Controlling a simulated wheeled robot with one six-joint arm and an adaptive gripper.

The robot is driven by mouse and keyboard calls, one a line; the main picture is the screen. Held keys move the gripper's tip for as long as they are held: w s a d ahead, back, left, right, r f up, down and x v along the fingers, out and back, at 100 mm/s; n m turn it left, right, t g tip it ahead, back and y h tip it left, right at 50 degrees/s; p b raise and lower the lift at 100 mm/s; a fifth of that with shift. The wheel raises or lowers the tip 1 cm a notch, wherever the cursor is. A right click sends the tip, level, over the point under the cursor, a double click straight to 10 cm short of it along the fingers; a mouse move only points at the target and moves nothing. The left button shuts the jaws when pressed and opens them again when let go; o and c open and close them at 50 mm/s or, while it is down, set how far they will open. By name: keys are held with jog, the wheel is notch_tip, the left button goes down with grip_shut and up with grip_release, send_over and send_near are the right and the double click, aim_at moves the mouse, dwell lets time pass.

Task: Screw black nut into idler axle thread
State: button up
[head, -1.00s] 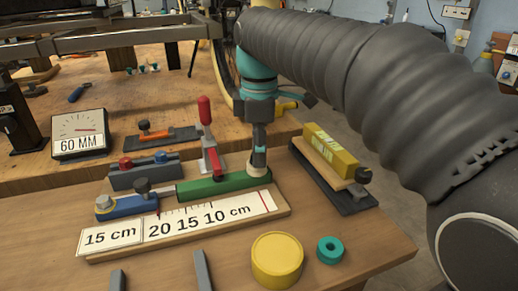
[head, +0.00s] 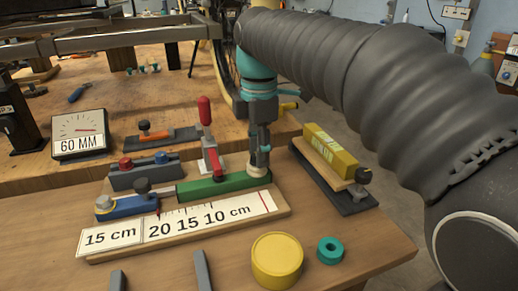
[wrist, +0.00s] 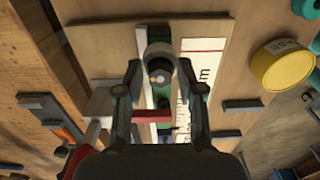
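My gripper (head: 259,165) points straight down over the right end of the green block (head: 205,189), its two fingers a little apart. A pale round part (head: 257,171) shows at the fingertips. In the wrist view my gripper (wrist: 160,72) has one finger on each side of a dark round piece with a pale centre (wrist: 157,74), which looks like the nut on the axle end. I cannot tell whether the fingers touch it. The thread itself is hidden. A red-handled toggle clamp (head: 206,135) stands just left of the gripper.
A blue block (head: 125,207) with a black knob sits left. A ruled board (head: 188,224) lies in front. A yellow round tin (head: 277,260) and a teal ring (head: 331,250) lie at the front right. A yellow block (head: 331,148) stands right; a 60 MM gauge (head: 80,134) stands left.

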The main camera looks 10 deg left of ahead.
jog(key=c, duration=0.6)
jog(key=shift+m, duration=0.9)
jog(key=shift+s+m, duration=0.1)
jog(key=shift+m, duration=0.8)
jog(key=shift+m, duration=0.8)
